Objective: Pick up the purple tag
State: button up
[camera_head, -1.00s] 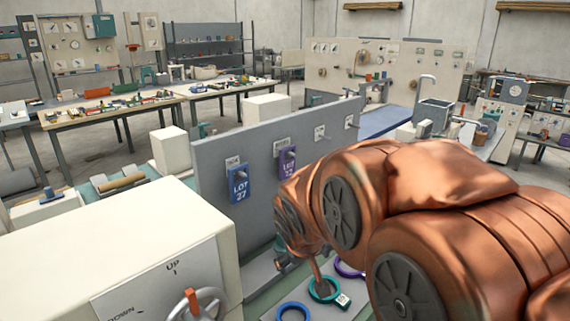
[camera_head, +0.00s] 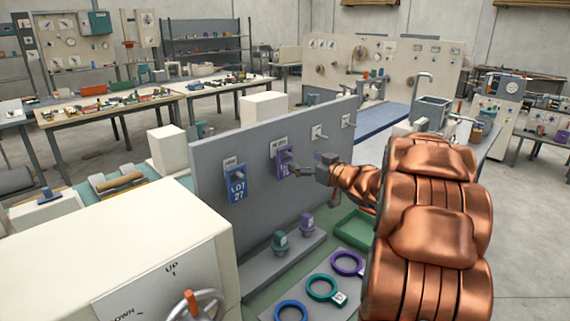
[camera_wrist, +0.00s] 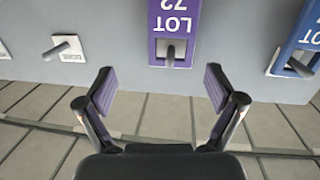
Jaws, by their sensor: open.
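The purple tag (camera_head: 282,166) hangs on a peg on the grey upright panel (camera_head: 215,210). In the wrist view the tag (camera_wrist: 174,22) is upside down at the top middle, reading LOT 72, with the grey peg in front of it. My gripper (camera_wrist: 160,90) is open and empty, its two fingers spread wide below the tag in that view. In the head view my gripper (camera_head: 306,180) is just right of the tag, in front of the panel, and covers part of its edge. I cannot tell the exact gap.
A blue LOT 27 tag (camera_head: 236,184) hangs to the left. Bare pegs (camera_head: 318,133) are to the right. Below are teal and purple knobs (camera_head: 306,226), a green tray (camera_head: 355,230), and blue, teal and purple rings (camera_head: 322,288). A cream box (camera_head: 120,250) stands at the front left.

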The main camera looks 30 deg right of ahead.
aim_at(285, 162)
jog(key=w+p, duration=0.1)
jog(key=w+a+y+p, duration=0.1)
jog(key=w, duration=0.1)
jog(key=w+a+y+p, duration=0.1)
jog(key=w, duration=0.1)
jog(key=shift+w+n, duration=0.25)
jog(key=shift+n, duration=0.15)
jog(key=shift+w+f, duration=0.15)
jog(key=shift+w, duration=0.25)
jog(key=shift+c, duration=0.4)
jog(key=c, duration=1.2)
